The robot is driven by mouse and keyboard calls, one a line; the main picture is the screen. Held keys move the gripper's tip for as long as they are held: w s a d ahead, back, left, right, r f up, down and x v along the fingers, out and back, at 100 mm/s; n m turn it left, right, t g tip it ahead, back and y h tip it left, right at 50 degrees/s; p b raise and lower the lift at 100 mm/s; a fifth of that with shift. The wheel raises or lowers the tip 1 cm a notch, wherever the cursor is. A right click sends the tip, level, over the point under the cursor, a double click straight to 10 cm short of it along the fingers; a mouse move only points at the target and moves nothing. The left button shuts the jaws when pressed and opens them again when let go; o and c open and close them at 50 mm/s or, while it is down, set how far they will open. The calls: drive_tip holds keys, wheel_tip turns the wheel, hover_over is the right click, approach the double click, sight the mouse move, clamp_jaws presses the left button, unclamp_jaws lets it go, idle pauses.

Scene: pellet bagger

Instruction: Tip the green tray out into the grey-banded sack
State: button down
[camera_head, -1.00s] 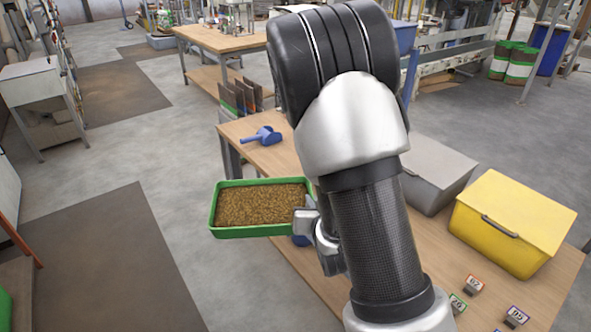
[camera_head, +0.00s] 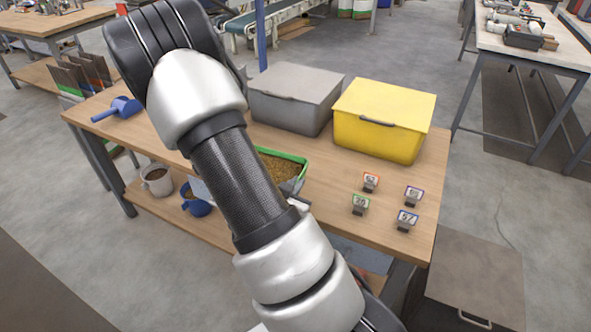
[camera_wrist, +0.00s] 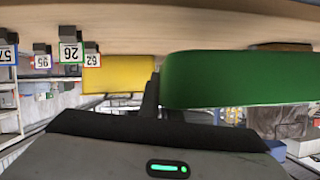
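The green tray (camera_head: 289,157) is full of brown pellets and looks level. In the head view my arm hides its left part. My gripper (camera_head: 293,192) holds it by the near right edge, apparently above the bench. In the wrist view the tray's green side (camera_wrist: 240,78) fills the upper right, beside a dark finger of my gripper (camera_wrist: 152,92). The fingertips are mostly hidden in both views. I cannot make out a grey-banded sack in either view.
The wooden bench (camera_head: 330,205) carries a grey lidded bin (camera_head: 297,98), a yellow lidded bin (camera_head: 383,118), several number tags (camera_head: 371,182) and a blue scoop (camera_head: 118,108). A bucket (camera_head: 157,180) and a blue jug (camera_head: 196,203) stand below.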

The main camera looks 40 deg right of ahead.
drive_tip(key=shift+s+d+f+m+g, duration=0.4)
drive_tip(key=shift+s+d+f+m, duration=0.1)
drive_tip(key=shift+s+d, duration=0.15)
drive_tip(key=b, duration=0.3)
drive_tip(key=shift+w+d+f, duration=0.25)
drive_tip(key=shift+d+f, duration=0.05)
drive_tip(key=d+b, duration=0.1)
drive_tip(key=b, duration=0.4)
drive_tip(key=shift+w+d, duration=0.35)
hover_over(328, 172)
drive_tip(key=shift+s+f+b, duration=0.1)
drive_tip(key=shift+f+b, duration=0.75)
drive_tip(key=shift+d+f+b, duration=0.2)
drive_tip(key=shift+f+b, duration=0.6)
drive_tip(key=shift+f, duration=1.35)
